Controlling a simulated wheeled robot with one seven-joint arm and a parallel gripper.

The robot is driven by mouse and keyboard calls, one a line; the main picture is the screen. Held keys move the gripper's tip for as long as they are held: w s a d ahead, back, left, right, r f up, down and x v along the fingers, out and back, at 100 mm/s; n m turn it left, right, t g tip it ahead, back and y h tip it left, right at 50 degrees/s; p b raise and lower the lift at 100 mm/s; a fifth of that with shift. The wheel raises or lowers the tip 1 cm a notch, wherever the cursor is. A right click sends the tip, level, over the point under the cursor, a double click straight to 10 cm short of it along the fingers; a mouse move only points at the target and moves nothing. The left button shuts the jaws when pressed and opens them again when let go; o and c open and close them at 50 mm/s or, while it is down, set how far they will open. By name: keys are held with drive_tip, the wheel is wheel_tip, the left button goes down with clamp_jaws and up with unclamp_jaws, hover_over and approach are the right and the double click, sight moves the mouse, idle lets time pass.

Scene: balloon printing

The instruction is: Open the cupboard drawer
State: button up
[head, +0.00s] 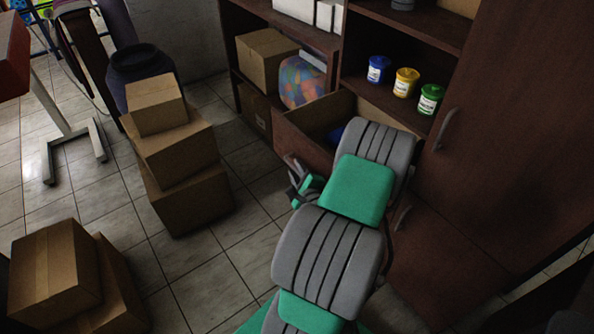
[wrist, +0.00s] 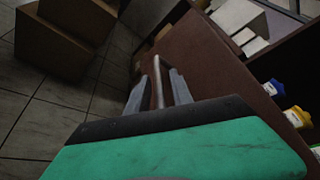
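The cupboard drawer (head: 300,143) stands pulled out in the head view, with its inside showing from above and something blue in it. Its brown front panel (wrist: 205,62) fills the middle of the wrist view. A metal bar handle (wrist: 158,82) stands out from that panel. My gripper (wrist: 158,76) has one finger on each side of the handle, with a visible gap on both sides, so it looks open around it. In the head view my gripper (head: 300,183) is at the drawer's front, and my arm hides part of the drawer and the handle.
Stacked cardboard boxes (head: 182,150) stand left of the drawer, with more boxes (head: 55,270) at lower left. Blue (head: 378,69), yellow (head: 405,82) and green (head: 429,98) jars sit on the shelf above. Tiled floor (head: 215,290) is free between the boxes and my arm.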

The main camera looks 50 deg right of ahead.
drive_tip(key=shift+o, duration=0.3)
drive_tip(key=shift+s, duration=0.2)
drive_tip(key=v, duration=0.7)
drive_tip(key=shift+s+a+b, duration=0.15)
drive_tip(key=shift+a+b, duration=0.05)
drive_tip(key=shift+b, duration=0.25)
